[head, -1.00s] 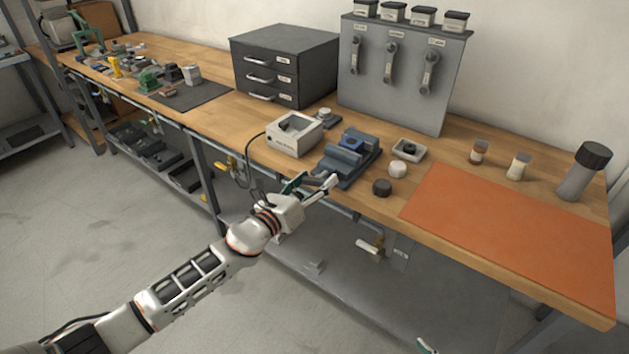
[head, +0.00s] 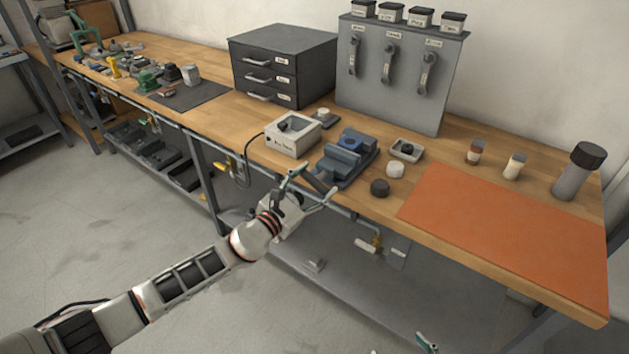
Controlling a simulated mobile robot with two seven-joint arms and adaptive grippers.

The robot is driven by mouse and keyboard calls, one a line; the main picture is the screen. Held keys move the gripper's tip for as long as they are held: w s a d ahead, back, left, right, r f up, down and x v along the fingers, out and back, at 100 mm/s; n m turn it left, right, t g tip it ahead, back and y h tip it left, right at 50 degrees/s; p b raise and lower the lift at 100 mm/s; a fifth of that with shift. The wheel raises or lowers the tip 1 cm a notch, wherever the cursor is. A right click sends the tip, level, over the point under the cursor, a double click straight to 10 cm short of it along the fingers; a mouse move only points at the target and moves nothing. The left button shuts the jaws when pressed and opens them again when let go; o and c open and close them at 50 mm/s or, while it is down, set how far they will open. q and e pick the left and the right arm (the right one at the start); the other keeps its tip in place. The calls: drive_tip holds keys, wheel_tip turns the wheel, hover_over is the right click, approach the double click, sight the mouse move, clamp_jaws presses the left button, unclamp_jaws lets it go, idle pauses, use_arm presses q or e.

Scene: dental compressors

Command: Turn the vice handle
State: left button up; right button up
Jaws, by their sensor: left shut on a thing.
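The blue-grey vice (head: 346,160) stands at the front edge of the wooden bench, just right of centre in the head view. My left gripper (head: 316,183) is at the vice's front, just off the bench edge. It is shut on the vice handle, which is mostly hidden between the teal-tipped fingers, so its exact angle is hard to tell. Only a teal tip of my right gripper (head: 427,343) shows at the bottom edge, low and well away from the vice; its jaws cannot be judged.
A white box with a cable (head: 292,137) stands close left of the vice. A black knob (head: 380,188), a white knob (head: 395,170) and a small tray (head: 406,151) lie to its right. An orange mat (head: 500,225) covers the right bench. A drawer cabinet (head: 280,65) stands behind.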

idle(0.3)
use_arm(q)
drive_tip(key=o, duration=1.1)
drive_tip(key=v, duration=1.2)
